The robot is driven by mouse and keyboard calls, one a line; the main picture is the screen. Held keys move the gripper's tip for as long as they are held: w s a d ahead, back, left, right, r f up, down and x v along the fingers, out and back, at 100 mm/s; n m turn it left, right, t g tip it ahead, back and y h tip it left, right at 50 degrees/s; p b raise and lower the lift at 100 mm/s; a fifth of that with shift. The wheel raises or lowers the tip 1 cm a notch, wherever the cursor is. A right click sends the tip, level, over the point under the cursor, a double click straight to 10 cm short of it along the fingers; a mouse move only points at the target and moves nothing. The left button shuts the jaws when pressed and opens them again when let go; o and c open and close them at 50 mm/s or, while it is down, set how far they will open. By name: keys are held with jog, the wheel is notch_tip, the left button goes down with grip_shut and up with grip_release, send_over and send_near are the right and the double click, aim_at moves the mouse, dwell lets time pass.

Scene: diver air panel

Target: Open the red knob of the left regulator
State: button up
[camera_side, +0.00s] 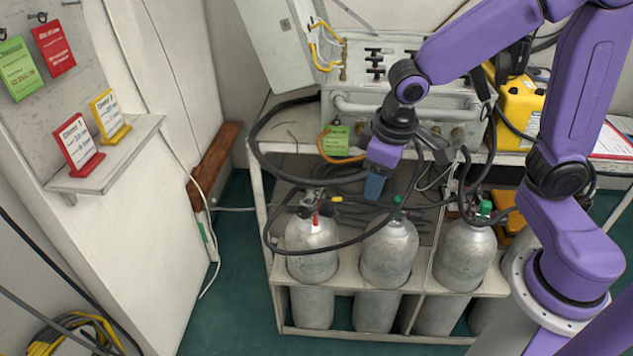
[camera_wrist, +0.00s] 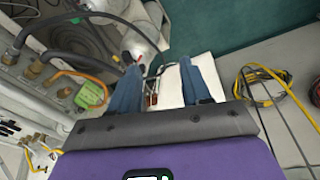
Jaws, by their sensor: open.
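The red knob (camera_side: 316,219) shows as a small red part at the neck of the left cylinder (camera_side: 312,246) in the side view, among black hoses. My gripper (camera_side: 376,190) is above the rack, to the right of the red knob and apart from it. In the wrist view my gripper (camera_wrist: 158,66) has its two blue fingers spread with nothing held. Small reddish parts (camera_wrist: 152,99) show between the fingers there; I cannot tell whether they are the knob. The regulator body is largely hidden by hoses.
The middle cylinder (camera_side: 388,252) and right cylinder (camera_side: 464,252) have green knobs. A black hose (camera_side: 345,243) loops across the cylinders. The metal panel (camera_side: 400,95) stands behind. A green tag (camera_side: 338,140) hangs at the bench edge.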

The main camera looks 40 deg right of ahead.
jog(key=w+d+f+m+t+h, duration=0.1)
jog(key=w+f+m, duration=0.15)
jog(key=w, duration=0.45)
jog(key=w+f+m, duration=0.2)
jog(key=w+m, duration=0.2)
jog(key=w, duration=0.3)
jog(key=m+h, duration=0.1)
jog(key=m, duration=0.5)
send_near(317, 184)
jog(key=shift+t, duration=0.3)
jog(key=x, duration=0.8)
jog(key=shift+s+f, duration=0.15)
grip_shut()
